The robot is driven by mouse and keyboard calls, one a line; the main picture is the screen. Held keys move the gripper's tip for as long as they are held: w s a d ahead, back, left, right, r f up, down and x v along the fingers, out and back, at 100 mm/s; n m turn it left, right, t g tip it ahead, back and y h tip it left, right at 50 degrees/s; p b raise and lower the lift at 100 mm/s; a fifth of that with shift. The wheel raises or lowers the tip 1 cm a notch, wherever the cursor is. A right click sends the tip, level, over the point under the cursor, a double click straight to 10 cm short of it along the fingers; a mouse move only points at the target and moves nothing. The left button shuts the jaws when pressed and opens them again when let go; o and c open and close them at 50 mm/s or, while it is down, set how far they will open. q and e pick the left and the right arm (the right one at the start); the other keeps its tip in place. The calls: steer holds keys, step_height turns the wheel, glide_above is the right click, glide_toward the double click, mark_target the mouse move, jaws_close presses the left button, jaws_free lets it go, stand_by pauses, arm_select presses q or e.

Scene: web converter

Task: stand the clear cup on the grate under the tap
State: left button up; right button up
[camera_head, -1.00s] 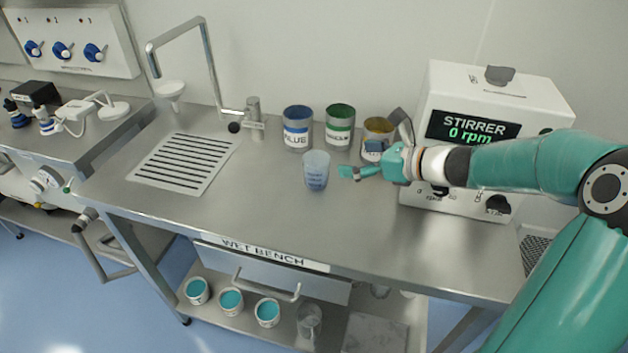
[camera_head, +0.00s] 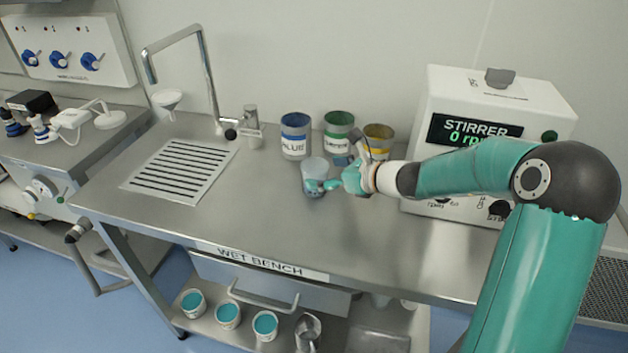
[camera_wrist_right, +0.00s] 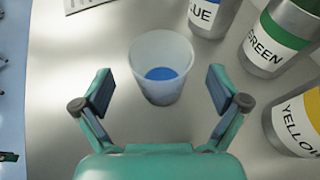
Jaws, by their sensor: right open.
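The clear cup (camera_head: 314,174) stands upright on the wet bench, in front of the paint cans. In the right wrist view the cup (camera_wrist_right: 161,66) is upright, with blue at its bottom. My right gripper (camera_head: 335,180) is open at the cup's right side. In the right wrist view its two fingers (camera_wrist_right: 160,92) are spread to either side of the cup's near part, with gaps to it. The slotted grate (camera_head: 180,168) lies at the bench's left, empty. The tap (camera_head: 205,80) arches behind it. My left gripper is out of view.
Blue (camera_head: 296,136), green (camera_head: 338,132) and yellow (camera_head: 378,141) cans stand close behind the cup. The white stirrer box (camera_head: 490,130) is at the right. The bench between cup and grate is clear. A funnel (camera_head: 168,100) is at the back left.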

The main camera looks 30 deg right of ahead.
mark_target(314, 172)
steer(key=x, duration=0.3)
steer(key=shift+w+f, duration=0.15)
steer(key=shift+f, duration=0.05)
steer(key=shift+c, duration=0.2)
steer(key=c, duration=1.3)
steer(key=shift+r, duration=0.1)
steer(key=shift+c, duration=0.2)
